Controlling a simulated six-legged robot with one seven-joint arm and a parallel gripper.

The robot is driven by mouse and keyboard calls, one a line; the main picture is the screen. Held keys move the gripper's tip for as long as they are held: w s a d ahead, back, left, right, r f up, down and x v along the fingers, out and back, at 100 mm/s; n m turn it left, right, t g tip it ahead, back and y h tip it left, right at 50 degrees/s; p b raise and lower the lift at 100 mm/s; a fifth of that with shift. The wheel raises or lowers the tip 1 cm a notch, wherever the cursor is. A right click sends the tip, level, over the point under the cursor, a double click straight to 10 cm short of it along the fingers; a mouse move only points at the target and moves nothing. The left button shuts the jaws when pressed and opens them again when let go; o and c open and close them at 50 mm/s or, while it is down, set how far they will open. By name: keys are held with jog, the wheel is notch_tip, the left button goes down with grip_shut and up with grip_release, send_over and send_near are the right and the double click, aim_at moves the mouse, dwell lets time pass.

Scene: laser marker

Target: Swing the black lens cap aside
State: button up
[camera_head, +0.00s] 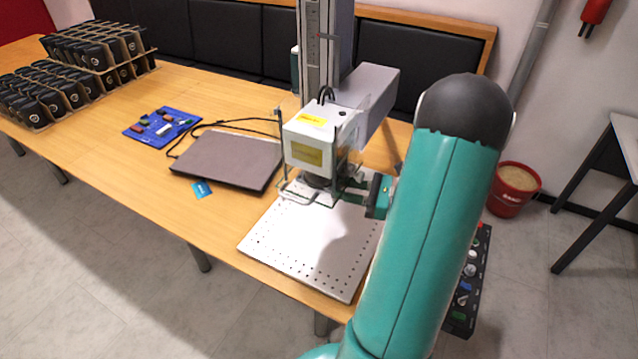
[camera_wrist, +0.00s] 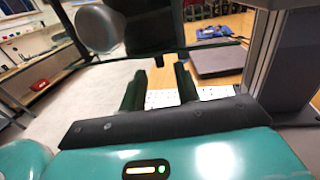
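The laser marker's white head (camera_head: 316,142) stands above a perforated plate (camera_head: 320,245). A black round part (camera_head: 318,182), which looks like the lens cap, shows under the head, partly hidden by a thin wire guard. My gripper (camera_head: 340,194) reaches in from the right, just beside and below that black part. In the wrist view, my gripper (camera_wrist: 161,72) has two dark fingers apart with nothing between them. A black part (camera_wrist: 150,28) hangs beyond and above the fingertips, beside a grey round piece (camera_wrist: 97,28). I cannot tell whether the fingers touch the cap.
The marker's grey column (camera_head: 318,45) rises behind the head. A closed laptop (camera_head: 228,160), a blue mat (camera_head: 160,128) with small parts and racks of black items (camera_head: 95,55) lie on the table to the left. A control box (camera_head: 465,285) sits at the right.

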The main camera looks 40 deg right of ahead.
jog(key=x, duration=0.6)
jog(key=shift+w+a, duration=0.15)
grip_shut()
